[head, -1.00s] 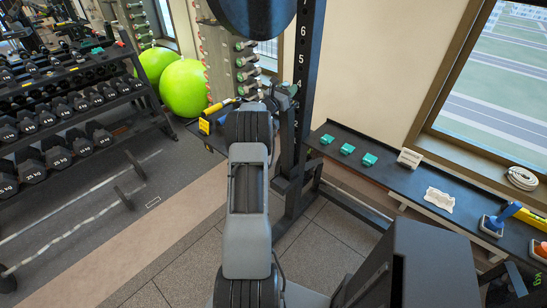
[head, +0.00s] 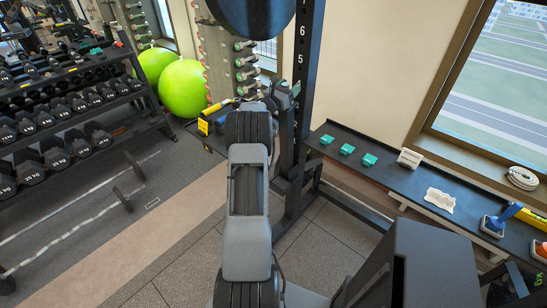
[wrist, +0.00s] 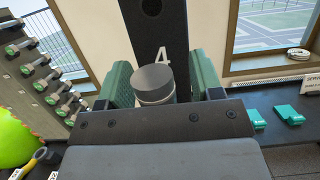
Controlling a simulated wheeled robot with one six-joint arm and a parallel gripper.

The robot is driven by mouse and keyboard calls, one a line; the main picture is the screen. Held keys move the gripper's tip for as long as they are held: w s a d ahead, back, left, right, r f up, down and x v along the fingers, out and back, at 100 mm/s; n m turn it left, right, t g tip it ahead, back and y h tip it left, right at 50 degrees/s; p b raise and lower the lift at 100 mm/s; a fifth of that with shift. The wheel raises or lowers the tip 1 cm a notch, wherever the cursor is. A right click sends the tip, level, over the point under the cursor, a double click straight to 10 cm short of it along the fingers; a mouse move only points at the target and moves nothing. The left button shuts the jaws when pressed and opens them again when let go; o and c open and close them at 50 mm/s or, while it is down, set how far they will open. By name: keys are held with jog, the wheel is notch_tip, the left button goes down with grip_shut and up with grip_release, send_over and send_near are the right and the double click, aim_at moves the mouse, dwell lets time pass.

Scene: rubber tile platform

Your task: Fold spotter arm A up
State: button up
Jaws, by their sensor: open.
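My gripper (wrist: 160,78) is open in front of the black rack upright (wrist: 155,20), near its number 4. Its green-padded fingers stand left and right of a dark grey round knob (wrist: 154,84) with a pale band. I cannot tell whether the pads touch the knob. In the head view my gripper (head: 287,91) is at the upright (head: 301,60), partly hidden by my arm. A yellow and black bar (head: 216,115), which may be spotter arm A, lies low to the left of the upright. Its inner end is hidden by my arm. A yellow part of it shows in the wrist view (wrist: 35,158).
A dumbbell rack (head: 75,95) and green balls (head: 183,88) stand to the left. A dark ledge (head: 390,178) with teal blocks (head: 347,149), a white sign (head: 410,158) and other items runs along the window wall at right.

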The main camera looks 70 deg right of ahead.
jog(key=b+v, duration=0.3)
jog(key=v, duration=0.4)
jog(key=shift+w+a+f, duration=0.15)
jog(key=shift+a+f, duration=0.1)
jog(key=shift+a, duration=0.05)
dwell(0.3)
jog(key=s+a+f+m+g+y, duration=0.2)
jog(key=s+a+f+m+y, duration=0.15)
jog(key=f+m+y, duration=0.35)
jog(key=a+f+m+y, duration=0.2)
jog(key=a+f+m, duration=0.15)
jog(key=a, duration=0.35)
jog(key=w+a+m+t+y, duration=0.2)
jog(key=w+a+y, duration=0.1)
jog(key=a, duration=0.6)
jog(key=w+a+m+t+y, duration=0.2)
jog(key=w+a+m+t, duration=0.1)
jog(key=a, duration=0.6)
jog(key=w+a+r+t+y, duration=0.1)
jog(key=a+r+t+y, duration=0.1)
jog(key=a, duration=1.4)
jog(key=w+a+r+n+t+y, duration=0.1)
jog(key=a+r+t+y, duration=0.2)
jog(key=a, duration=1.3)
jog(key=shift+r+t+y+p, duration=0.3)
jog(key=shift+t+y+p, duration=0.1)
jog(key=shift+t, duration=0.8)
jog(key=shift+w+a+n, duration=0.15)
jog(key=shift+a+n, duration=0.1)
jog(key=shift+a, duration=0.1)
